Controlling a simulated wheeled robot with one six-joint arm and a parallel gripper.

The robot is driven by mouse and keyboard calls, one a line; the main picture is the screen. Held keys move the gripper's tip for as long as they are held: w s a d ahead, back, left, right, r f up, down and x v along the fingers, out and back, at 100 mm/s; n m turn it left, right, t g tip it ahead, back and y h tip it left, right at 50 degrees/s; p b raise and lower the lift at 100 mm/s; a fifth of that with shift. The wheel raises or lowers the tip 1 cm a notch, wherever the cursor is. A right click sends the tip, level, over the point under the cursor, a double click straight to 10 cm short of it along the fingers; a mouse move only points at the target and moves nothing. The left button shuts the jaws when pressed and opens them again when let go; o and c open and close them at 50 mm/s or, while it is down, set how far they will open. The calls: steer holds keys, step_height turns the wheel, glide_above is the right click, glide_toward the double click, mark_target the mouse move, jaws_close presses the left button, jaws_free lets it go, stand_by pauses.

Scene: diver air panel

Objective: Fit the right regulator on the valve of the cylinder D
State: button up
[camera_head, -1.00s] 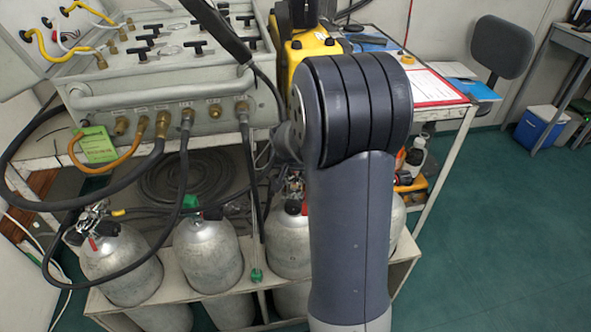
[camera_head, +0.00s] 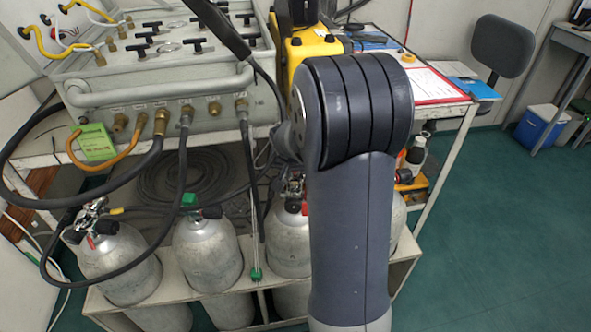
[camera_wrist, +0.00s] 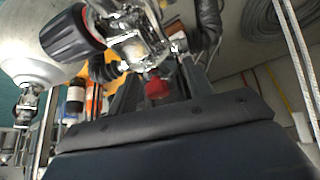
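Several silver cylinders stand in the rack in the head view; no letter on them is legible, so I cannot tell which is D. The one beside my arm (camera_head: 290,243) has chrome fittings and a red part (camera_head: 303,208) at its top. In the wrist view, a black knob (camera_wrist: 72,33) and a chrome valve or regulator assembly (camera_wrist: 132,45) sit by a pale cylinder (camera_wrist: 30,48). My gripper (camera_wrist: 160,88) has its fingers either side of a red part (camera_wrist: 157,88) below the chrome; contact is unclear. In the head view, my arm hides the gripper.
The grey air panel (camera_head: 170,100) with hoses stands above the rack. The left cylinder (camera_head: 118,265) carries a chrome fitting and hose; its neighbour (camera_head: 207,255) has a green part on top.

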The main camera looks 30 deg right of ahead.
steer(key=o, duration=0.4)
steer(key=shift+c, duration=0.2)
steer(key=shift+f, duration=0.1)
steer(key=p+v, duration=0.1)
steer(key=v, duration=1)
steer(key=shift+p, duration=0.4)
steer(key=shift+d+f, duration=0.1)
steer(key=b+x, duration=0.2)
steer(key=x, duration=0.9)
steer(key=shift+r+p, duration=0.3)
steer(key=shift+p, duration=0.05)
steer(key=shift+r, duration=0.1)
steer(key=shift+r, duration=0.1)
